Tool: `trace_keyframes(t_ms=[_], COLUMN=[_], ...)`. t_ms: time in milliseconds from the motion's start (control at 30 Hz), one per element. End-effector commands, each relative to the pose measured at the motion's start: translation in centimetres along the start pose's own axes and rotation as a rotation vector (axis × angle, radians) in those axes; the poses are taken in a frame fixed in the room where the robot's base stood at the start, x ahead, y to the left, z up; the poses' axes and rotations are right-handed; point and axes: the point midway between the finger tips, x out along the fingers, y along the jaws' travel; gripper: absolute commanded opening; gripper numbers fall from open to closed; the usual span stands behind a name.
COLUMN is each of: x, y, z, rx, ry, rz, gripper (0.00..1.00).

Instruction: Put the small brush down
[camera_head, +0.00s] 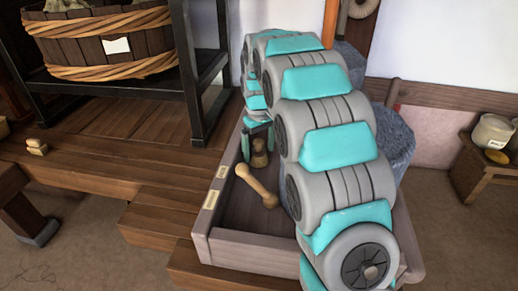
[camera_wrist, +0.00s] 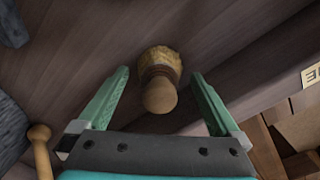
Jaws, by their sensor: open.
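The small brush (camera_wrist: 160,80) has a round wooden knob and pale bristles. In the wrist view it is between the two fingers of my gripper (camera_wrist: 159,76), with a gap on each side. My gripper is open and does not touch it. In the head view the brush (camera_head: 259,154) is inside the wooden tray (camera_head: 255,253), below my gripper (camera_head: 257,132), which is partly hidden by my arm. The brush seems to stand on the tray floor, bristles down, knob up.
A wooden pestle (camera_head: 257,187) leans in the tray near the brush. A grey stone block (camera_head: 397,140) stands behind my arm. A black rack (camera_head: 190,80) with a wooden tub (camera_head: 105,48) is at left. Another small brush-like thing (camera_head: 37,147) lies on the wooden floor.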

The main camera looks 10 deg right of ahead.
Motion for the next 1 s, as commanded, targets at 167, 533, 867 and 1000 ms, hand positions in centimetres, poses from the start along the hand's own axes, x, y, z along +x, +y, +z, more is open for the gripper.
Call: trace_keyframes(t_ms=[167,533,867,1000], x=[-1.4,-8.7,-11.9,-12.2], y=[0.1,0.0,0.0,0.0], z=[-0.2,-0.1,-0.1,0.0], rx=[0.0,0.0,0.0,0.0], ry=[0.005,0.004,0.001,0.001], rz=[0.002,0.001,0.001,0.001], gripper=[1.0,1.0,1.0,1.0])
